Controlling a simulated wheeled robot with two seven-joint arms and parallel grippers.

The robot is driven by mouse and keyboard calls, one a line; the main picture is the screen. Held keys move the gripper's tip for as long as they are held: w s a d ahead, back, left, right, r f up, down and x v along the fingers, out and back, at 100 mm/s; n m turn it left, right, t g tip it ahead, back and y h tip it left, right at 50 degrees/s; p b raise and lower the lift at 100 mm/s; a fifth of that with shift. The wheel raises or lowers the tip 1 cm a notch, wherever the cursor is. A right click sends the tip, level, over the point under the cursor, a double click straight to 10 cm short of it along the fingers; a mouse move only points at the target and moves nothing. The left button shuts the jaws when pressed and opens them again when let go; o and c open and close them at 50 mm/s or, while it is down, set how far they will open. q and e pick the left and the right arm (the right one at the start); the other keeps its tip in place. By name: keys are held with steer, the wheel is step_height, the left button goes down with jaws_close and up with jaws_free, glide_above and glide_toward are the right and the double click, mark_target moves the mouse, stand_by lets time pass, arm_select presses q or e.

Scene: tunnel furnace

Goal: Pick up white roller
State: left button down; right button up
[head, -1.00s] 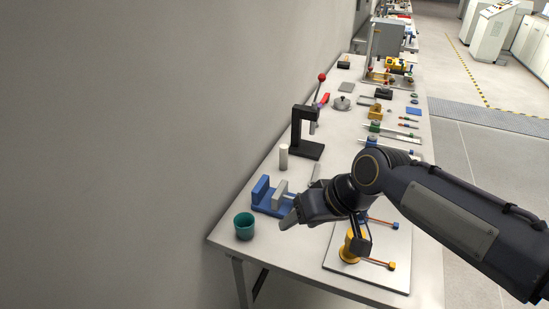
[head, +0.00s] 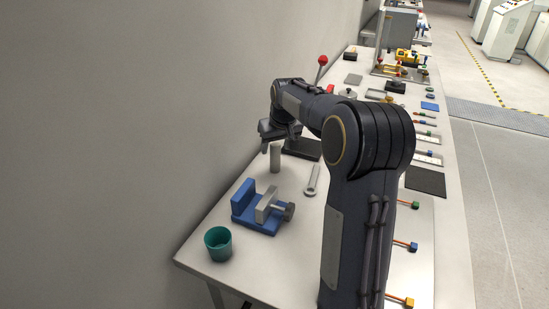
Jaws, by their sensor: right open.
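The white roller (head: 275,160) stands upright on the table, behind the blue vise and close to the wall side. My right gripper (head: 269,147) is right above the roller's top end, pointing down with its fingers apart. Part of the roller's top is hidden by the gripper, and I cannot tell whether the fingers are around it or only over it. My right arm reaches in from the bottom and covers much of the table's middle. My left gripper is not in view.
The blue vise (head: 257,208) and a green cup (head: 218,244) stand in front of the roller. The black press base (head: 303,149) is close behind the gripper. The wall (head: 130,130) runs along the left.

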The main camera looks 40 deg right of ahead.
steer(key=x, duration=0.3)
steer(key=shift+f, duration=0.1)
steer(key=shift+c, duration=0.4)
jaws_close()
